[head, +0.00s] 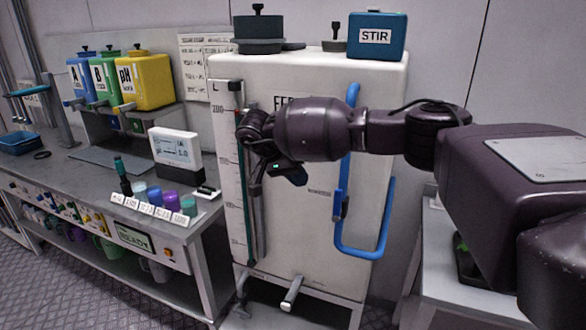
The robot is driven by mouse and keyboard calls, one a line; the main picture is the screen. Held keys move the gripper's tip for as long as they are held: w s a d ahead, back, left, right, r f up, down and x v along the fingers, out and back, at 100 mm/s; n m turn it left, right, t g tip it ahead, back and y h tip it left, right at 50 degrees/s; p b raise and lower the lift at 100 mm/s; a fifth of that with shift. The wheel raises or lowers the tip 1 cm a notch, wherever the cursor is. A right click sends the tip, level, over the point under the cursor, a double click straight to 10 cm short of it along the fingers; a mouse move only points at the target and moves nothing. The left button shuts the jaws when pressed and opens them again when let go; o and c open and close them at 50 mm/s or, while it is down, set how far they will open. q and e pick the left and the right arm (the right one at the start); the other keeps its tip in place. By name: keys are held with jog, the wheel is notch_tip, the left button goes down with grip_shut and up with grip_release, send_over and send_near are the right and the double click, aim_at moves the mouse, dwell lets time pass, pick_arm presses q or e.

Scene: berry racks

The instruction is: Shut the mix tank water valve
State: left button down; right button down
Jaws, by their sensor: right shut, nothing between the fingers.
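The mix tank (300,235) is a tall white tank with a level scale and a sight tube down its left side. A blue pipe (388,215) runs on its right front. A small dark fitting (340,207), perhaps the water valve, sits on that pipe; I cannot tell its setting. My right arm crosses the tank's front from the right and hides part of its label and of the pipe. My right gripper (256,172) is shut and empty in front of the level scale, left of the fitting and apart from it. My left gripper is out of view.
A blue STIR box (377,36) and a dark lid (258,30) are on the tank top. A metal spout (291,294) sticks out low in front. At left, a bench (90,185) holds coloured bottles, a meter (176,152) and small cups. A grey table stands at right.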

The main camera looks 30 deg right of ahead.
aim_at(338, 203)
jog(key=s+d+f+p, duration=0.1)
jog(key=s+d+f, duration=0.2)
jog(key=d, duration=0.2)
jog(key=shift+s+d+f+p, duration=0.15)
jog(key=shift+s+f+p, duration=0.1)
jog(key=shift+f+p, duration=0.15)
